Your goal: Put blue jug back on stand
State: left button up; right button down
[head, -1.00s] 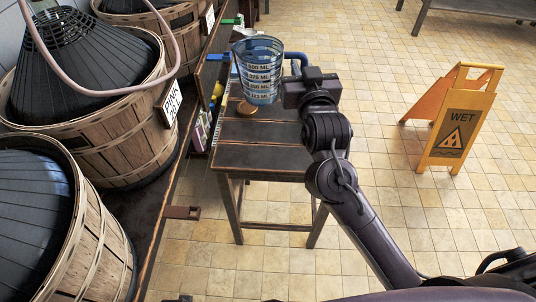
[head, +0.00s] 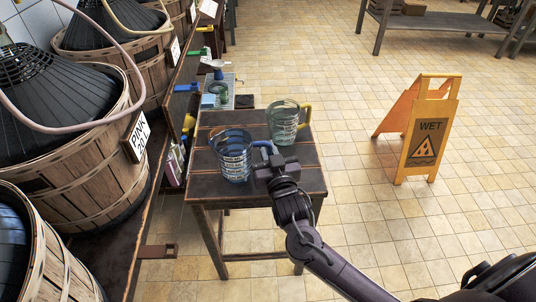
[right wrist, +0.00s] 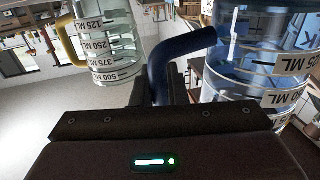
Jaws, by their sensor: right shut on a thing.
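The blue jug (head: 232,158) is see-through with white measure marks and stands upright over the left front part of the small dark wooden stand (head: 262,188). I cannot tell whether its base touches the top. My right gripper (head: 268,160) is shut on its blue handle, at the jug's right side. In the right wrist view the handle (right wrist: 172,62) lies between my fingers, with the jug (right wrist: 262,75) to the right. A greenish clear jug (head: 284,124) with a yellow handle stands behind, at the stand's back right. My left gripper is not in view.
Large wicker baskets (head: 95,170) with dark demijohns line the left on a shelf, with a pink hose over them. Small items (head: 220,92) lie beyond the stand. A yellow wet-floor sign (head: 425,138) stands right. The tiled floor between is clear.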

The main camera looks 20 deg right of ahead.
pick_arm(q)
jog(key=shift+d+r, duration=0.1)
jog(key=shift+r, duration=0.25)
pick_arm(e)
jog(key=shift+f, duration=0.55)
jog(key=c, duration=1.9)
grip_release()
jog(key=shift+f, duration=0.2)
jog(key=o, duration=0.5)
jog(key=shift+c, duration=0.2)
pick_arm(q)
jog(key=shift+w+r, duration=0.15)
